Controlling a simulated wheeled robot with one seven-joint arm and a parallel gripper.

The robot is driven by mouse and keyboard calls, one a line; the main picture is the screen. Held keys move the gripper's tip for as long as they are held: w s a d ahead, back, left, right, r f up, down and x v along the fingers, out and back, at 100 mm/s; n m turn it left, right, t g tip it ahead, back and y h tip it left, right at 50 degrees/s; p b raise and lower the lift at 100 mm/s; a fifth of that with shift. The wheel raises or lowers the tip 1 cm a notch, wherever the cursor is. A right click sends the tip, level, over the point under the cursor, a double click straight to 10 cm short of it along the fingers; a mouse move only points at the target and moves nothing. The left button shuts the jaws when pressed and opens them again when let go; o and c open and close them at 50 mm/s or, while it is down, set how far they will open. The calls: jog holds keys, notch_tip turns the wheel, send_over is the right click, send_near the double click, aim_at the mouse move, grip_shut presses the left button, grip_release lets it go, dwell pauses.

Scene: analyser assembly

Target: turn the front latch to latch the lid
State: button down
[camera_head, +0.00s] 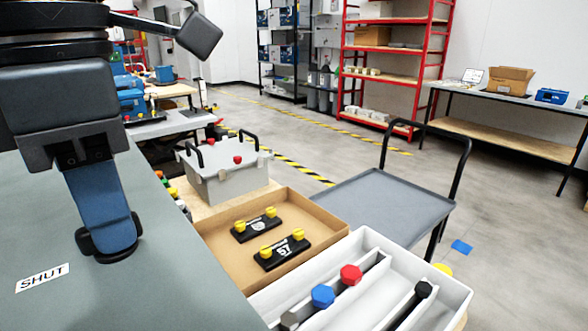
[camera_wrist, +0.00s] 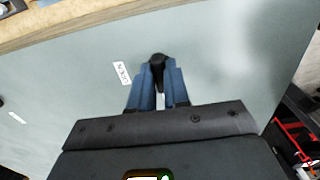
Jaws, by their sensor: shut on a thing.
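The front latch (camera_head: 122,252) is a small black knob on the flat grey lid (camera_head: 185,265). My gripper (camera_head: 105,215) comes down from above with its blue fingers shut on the latch. In the wrist view, the latch (camera_wrist: 158,60) shows as a black piece between the tips of the blue fingers (camera_wrist: 158,85). The fingers hide part of it, so its exact angle is hard to tell. A white label reading SHUT (camera_head: 42,278) lies on the lid, left of and nearer than the latch. In the wrist view a white label (camera_wrist: 122,73) lies just left of the fingers.
Right of the lid are a cardboard-coloured tray (camera_head: 215,222) with two black plates, a white bin (camera_head: 452,290) with coloured knobs, and a grey box (camera_head: 225,180) with black handles. A grey cart (camera_head: 390,205) stands beyond. The lid around the latch is clear.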

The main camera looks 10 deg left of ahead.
jog(key=c, duration=1.1)
grip_release()
jog(key=shift+r, duration=0.15)
notch_tip(320, 180, up, 8)
jog(key=shift+f, duration=0.2)
